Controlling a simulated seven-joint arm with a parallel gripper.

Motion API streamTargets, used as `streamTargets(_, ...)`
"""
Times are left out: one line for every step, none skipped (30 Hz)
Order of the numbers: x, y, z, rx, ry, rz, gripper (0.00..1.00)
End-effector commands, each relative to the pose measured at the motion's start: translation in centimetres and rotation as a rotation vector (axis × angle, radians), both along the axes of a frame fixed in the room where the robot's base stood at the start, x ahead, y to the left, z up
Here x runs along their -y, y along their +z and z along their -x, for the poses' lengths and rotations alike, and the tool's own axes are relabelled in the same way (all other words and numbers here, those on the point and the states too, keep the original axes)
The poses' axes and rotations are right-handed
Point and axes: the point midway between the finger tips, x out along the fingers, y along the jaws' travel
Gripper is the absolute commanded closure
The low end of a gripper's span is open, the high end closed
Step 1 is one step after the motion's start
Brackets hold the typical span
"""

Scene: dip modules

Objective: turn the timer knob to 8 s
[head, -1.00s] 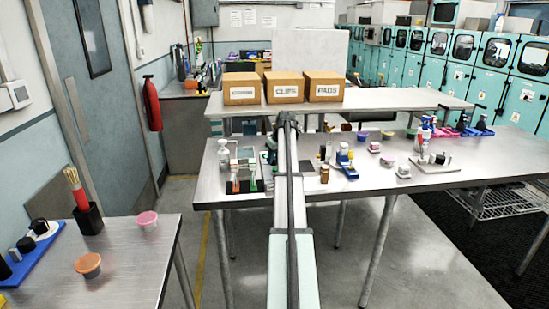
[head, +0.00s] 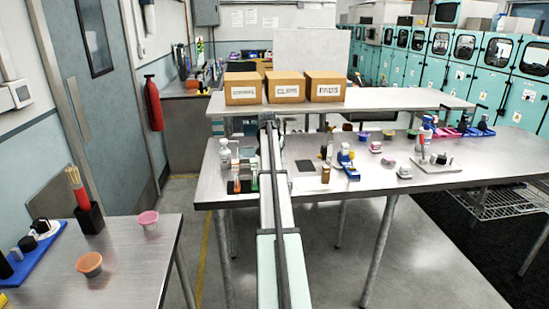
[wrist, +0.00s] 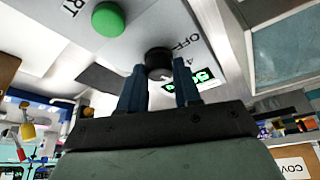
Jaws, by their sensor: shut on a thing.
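The timer knob (wrist: 159,58) is a black round knob on a pale grey panel in the wrist view. The panel has the printed marks "OFF" and "4" near the knob. A green button (wrist: 108,19) sits to the left of the knob, and a display with lit green digits (wrist: 188,80) lies just right of it, partly covered by a finger. The digits are tilted and I cannot read them surely. My gripper (wrist: 161,76) has its two dark blue fingers on either side of the knob, shut on it. In the head view my arm hides the gripper and the knob.
Boxes (head: 288,87) stand on the raised shelf above the bench (head: 340,190). Small bottles (head: 225,155), cups and a blue stand (head: 351,172) are around my arm. A side table (head: 130,255) at left holds a pink-lidded cup (head: 148,220) and a brush holder.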

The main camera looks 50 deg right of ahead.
Motion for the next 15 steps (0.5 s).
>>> streamTargets(-0.02,0.03,-0.18,-0.002,-0.043,0.001,0.98)
streamTargets(-0.03,0.03,-0.21,-0.001,-0.072,-0.001,0.98)
streamTargets(-0.01,0.03,-0.22,-0.002,-0.110,0.000,0.98)
streamTargets(0.00,0.03,-0.24,-0.001,-0.139,-0.001,0.98)
streamTargets(0.01,0.04,-0.26,-0.001,-0.167,-0.001,0.98)
streamTargets(0.03,0.05,-0.26,-0.001,-0.206,0.000,0.98)
streamTargets(0.02,0.04,-0.28,-0.001,-0.234,-0.001,0.98)
streamTargets(0.03,0.04,-0.30,-0.001,-0.264,0.000,0.98)
streamTargets(0.05,0.04,-0.32,0.000,-0.301,0.000,0.98)
streamTargets(0.04,0.04,-0.36,-0.001,-0.329,-0.001,0.98)
streamTargets(0.03,0.04,-0.38,-0.001,-0.358,0.000,0.98)
streamTargets(0.03,0.06,-0.40,-0.002,-0.396,0.000,0.98)
streamTargets(0.04,0.05,-0.45,0.000,-0.422,0.000,0.98)
streamTargets(0.03,0.05,-0.47,0.000,-0.449,-0.001,0.98)
streamTargets(0.03,0.05,-0.48,-0.001,-0.485,0.000,0.98)
